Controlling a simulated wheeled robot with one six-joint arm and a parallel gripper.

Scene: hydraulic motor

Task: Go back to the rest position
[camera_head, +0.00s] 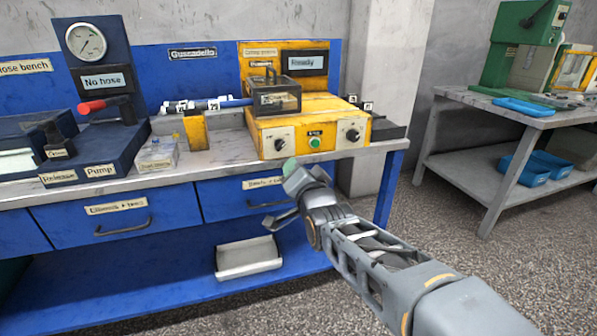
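My gripper (286,196) is at the end of my arm, which reaches in from the lower right. It is in front of the bench's front edge, below the yellow control unit (310,135). Its two fingers are spread apart, one up by the bench edge and one lower. Nothing shows between them. The gripper appears apart from the bench, though the exact gap to the drawer front is hard to tell.
The blue workbench (205,290) carries a pump unit with a gauge (86,41), a red-handled lever (92,107), and a clear-covered box (272,97). A metal tray (248,258) lies on the lower shelf. A grey table (480,110) with a green machine (520,45) stands right. Floor between is clear.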

